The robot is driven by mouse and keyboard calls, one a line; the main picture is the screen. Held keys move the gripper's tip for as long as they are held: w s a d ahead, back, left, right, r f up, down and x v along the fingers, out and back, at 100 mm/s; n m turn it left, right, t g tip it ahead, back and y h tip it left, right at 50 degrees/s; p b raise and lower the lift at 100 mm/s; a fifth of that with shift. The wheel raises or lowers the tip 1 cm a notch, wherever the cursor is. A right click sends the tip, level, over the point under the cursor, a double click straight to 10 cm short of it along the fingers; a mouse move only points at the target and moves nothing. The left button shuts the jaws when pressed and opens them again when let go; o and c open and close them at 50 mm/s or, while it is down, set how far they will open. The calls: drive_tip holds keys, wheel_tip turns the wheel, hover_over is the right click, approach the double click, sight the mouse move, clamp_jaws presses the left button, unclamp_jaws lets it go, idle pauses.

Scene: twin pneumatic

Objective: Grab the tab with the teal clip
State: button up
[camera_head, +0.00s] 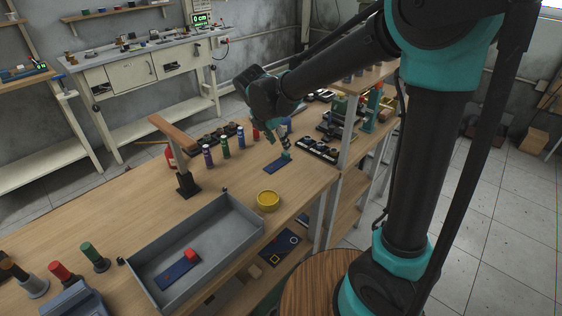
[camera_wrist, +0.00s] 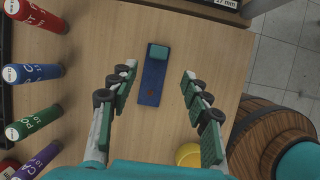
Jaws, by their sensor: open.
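The tab (camera_wrist: 151,85) is a flat dark-blue strip lying on the wooden workbench. Its teal clip (camera_wrist: 158,52) is a block at the far end in the wrist view. In the head view the tab (camera_head: 275,167) lies near the bench's right part, with the clip (camera_head: 286,155) at its upper-right end. My gripper (camera_wrist: 158,82) is open, with one finger on each side of the tab and a gap on both sides. In the head view my gripper (camera_head: 281,145) hangs close by the clip. I cannot tell its exact height.
A grey tray (camera_head: 238,210) holds another blue tab (camera_head: 175,276) with a red clip (camera_head: 191,255). A yellow bowl (camera_head: 268,200) stands near the bench edge. Several labelled cylinders (camera_wrist: 38,73) stand left of my gripper. A dark rack (camera_head: 316,150) lies beyond the tab.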

sight(284, 154)
drive_tip(key=shift+w+x, duration=0.15)
drive_tip(key=shift+x, duration=1.55)
drive_tip(key=shift+w+x, duration=0.1)
drive_tip(key=shift+x, duration=1.6)
drive_tip(key=shift+r, duration=0.1)
clamp_jaws()
drive_tip(key=shift+r, duration=0.1)
